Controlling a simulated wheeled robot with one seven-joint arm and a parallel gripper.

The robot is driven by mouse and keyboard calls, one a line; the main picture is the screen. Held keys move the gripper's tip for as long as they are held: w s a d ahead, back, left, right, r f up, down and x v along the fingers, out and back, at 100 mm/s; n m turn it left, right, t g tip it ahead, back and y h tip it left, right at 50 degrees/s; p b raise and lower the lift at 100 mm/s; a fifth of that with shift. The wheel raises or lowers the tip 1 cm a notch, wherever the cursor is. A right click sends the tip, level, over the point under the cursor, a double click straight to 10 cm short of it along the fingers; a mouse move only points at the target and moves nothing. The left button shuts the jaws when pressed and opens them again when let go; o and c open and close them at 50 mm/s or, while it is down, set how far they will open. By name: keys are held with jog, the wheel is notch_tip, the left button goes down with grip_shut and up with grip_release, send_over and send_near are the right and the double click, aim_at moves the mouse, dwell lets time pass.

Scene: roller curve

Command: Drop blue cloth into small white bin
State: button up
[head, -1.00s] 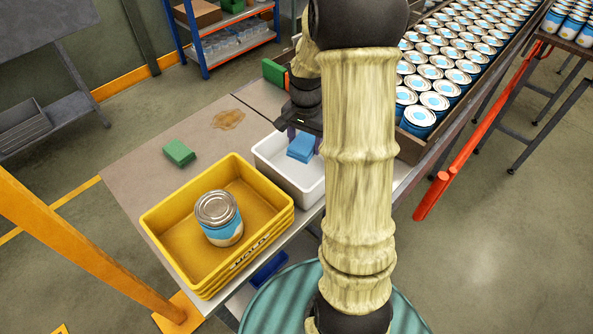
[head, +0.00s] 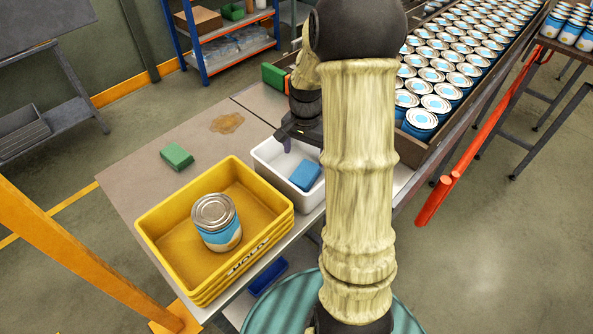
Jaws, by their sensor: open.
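The blue cloth (head: 305,175) is a folded blue block lying inside the small white bin (head: 270,171). The bin stands on the table just right of the yellow crate, and its right part is hidden behind my arm. My gripper (head: 297,143) is above the bin's far side, a little above and behind the cloth. It is open and looks apart from the cloth. Part of the gripper is hidden by my arm.
A yellow crate (head: 158,222) holds one can (head: 216,222). A green block (head: 176,156) lies on the table (head: 135,180) near a brown stain (head: 227,123). Rows of cans (head: 455,75) fill the conveyor at the right, beside a red rail (head: 470,150).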

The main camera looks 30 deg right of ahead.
jog(key=shift+r, duration=0.1)
jog(key=shift+w+r, duration=0.1)
jog(key=shift+r, duration=0.1)
notch_tip(320, 180, up, 17)
jog(key=b, duration=0.3)
jog(key=shift+f, duration=0.1)
dwell(0.7)
